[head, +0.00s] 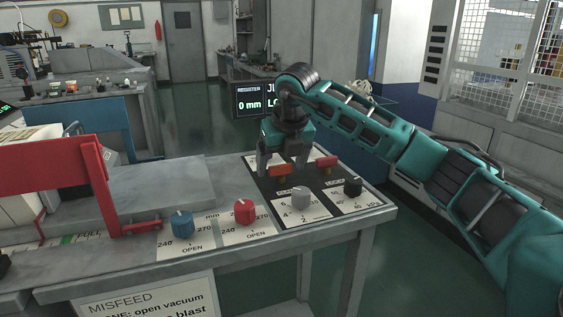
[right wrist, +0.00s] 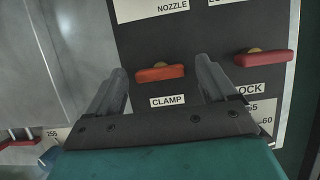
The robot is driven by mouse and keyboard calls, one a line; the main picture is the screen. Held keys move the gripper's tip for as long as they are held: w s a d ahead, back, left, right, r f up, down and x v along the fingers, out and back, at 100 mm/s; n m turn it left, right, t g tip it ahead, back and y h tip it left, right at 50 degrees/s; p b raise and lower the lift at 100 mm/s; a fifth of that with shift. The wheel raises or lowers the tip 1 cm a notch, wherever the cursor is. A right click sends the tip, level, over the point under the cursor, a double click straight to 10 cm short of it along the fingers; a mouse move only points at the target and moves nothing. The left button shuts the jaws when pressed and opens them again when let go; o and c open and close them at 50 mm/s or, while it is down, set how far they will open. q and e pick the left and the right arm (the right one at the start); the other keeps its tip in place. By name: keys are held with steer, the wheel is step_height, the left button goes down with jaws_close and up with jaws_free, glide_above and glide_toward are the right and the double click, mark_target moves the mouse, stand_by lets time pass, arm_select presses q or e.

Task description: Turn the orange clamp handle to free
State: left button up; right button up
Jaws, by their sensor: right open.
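The orange clamp handle (head: 278,170) sits on the dark panel (head: 262,187) at the bench's right end. In the right wrist view the clamp handle (right wrist: 160,73) lies crosswise between my finger tips, above a "CLAMP" label (right wrist: 168,101). My right gripper (head: 284,167) is open and points down at it, one finger on each side; the right wrist view shows the same open fingers (right wrist: 162,70). I see no clear contact, and cannot tell the exact height gap. My left gripper is not in view.
A red lock handle (head: 327,162) is close on the right. In front stand a grey knob (head: 301,194), a black knob (head: 352,187), a red knob (head: 244,212) and a blue knob (head: 182,223). A display (head: 250,102) is behind; a red frame (head: 100,180) stands left.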

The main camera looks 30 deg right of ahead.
steer(key=c, duration=1.1)
steer(key=shift+o, duration=0.2)
